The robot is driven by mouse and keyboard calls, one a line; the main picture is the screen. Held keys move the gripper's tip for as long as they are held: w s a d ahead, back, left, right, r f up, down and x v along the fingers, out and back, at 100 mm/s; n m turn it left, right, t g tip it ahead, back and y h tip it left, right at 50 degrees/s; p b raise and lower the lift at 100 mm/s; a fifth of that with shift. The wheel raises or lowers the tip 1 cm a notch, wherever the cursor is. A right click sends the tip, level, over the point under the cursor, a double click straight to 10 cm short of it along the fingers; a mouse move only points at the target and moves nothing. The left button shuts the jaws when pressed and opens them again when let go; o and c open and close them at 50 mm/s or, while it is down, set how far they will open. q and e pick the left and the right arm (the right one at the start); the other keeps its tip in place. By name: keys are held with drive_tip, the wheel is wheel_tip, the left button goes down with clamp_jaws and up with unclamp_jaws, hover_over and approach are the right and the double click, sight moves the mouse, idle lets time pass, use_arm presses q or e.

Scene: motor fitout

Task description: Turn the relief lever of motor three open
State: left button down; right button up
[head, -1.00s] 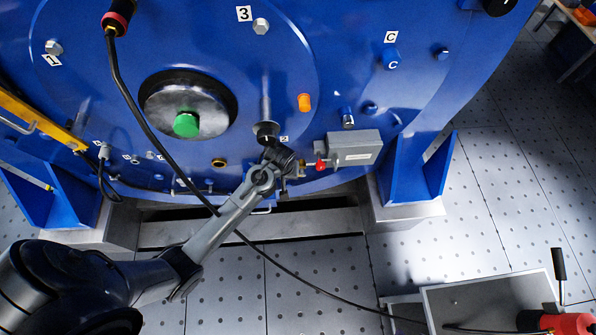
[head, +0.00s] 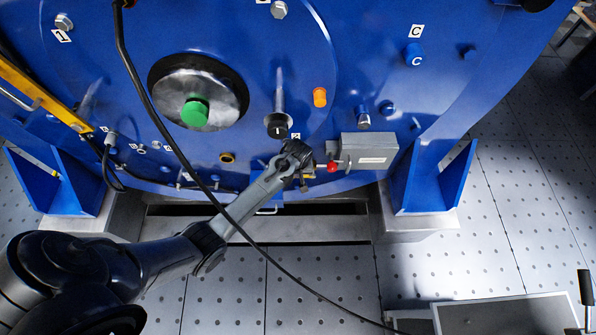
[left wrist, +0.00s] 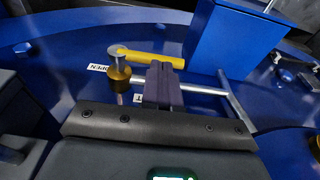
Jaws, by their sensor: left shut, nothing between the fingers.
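The relief lever (left wrist: 150,56) is a yellow handle on a brass-coloured valve body (left wrist: 120,76) in the left wrist view. A label reading OPEN (left wrist: 97,68) is beside its pivot end, and a second label (left wrist: 138,99) is partly hidden. My left gripper (left wrist: 165,72) is shut and empty, its fingertips at the lever's free end; I cannot tell whether they touch it. In the head view my left gripper (head: 297,153) is low on the blue motor (head: 240,45), left of a grey box (head: 368,152). The lever is not clear there. My right gripper is out of view.
A red knob (head: 332,167) is between the gripper and the grey box. A black knob (head: 277,126) is just above the gripper. A black cable (head: 141,90) hangs across the motor and passes over my left arm. Perforated floor (head: 440,265) lies in front.

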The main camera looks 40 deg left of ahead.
use_arm(q)
drive_tip(key=shift+f, duration=0.6)
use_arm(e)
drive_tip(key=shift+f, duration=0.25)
use_arm(q)
drive_tip(key=shift+f, duration=0.1)
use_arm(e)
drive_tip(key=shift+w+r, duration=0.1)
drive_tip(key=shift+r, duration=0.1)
